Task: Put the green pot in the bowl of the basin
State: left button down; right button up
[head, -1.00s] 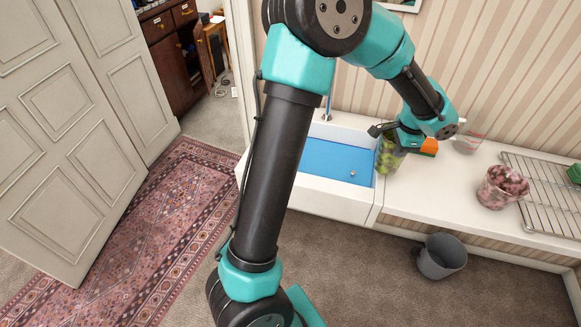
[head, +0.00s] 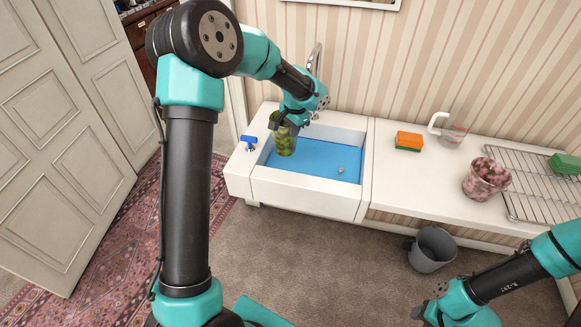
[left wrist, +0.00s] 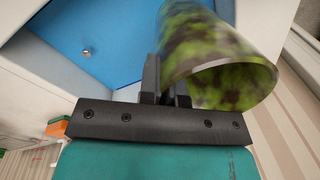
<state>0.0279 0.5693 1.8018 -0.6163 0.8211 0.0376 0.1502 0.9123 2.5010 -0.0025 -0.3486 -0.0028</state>
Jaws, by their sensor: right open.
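The green pot (head: 285,141), mottled green and dark, is upright over the left back part of the basin's blue bowl (head: 320,164). My left gripper (head: 287,122) is shut on the pot's wall near the rim. In the left wrist view the pot (left wrist: 212,52) is large, with the left gripper's fingers (left wrist: 165,78) on its rim and the blue bowl (left wrist: 95,35) beyond. I cannot tell whether the pot touches the bowl's floor. My right gripper (head: 424,308) is low at the lower right, open and away from the basin.
A grey bin (head: 433,249) stands on the floor.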

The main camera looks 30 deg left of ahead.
aim_at(293, 143)
pick_arm(q)
jog(key=shift+f, duration=3.1)
jog(key=shift+f, duration=1.95)
jog(key=c, duration=1.3)
grip_release()
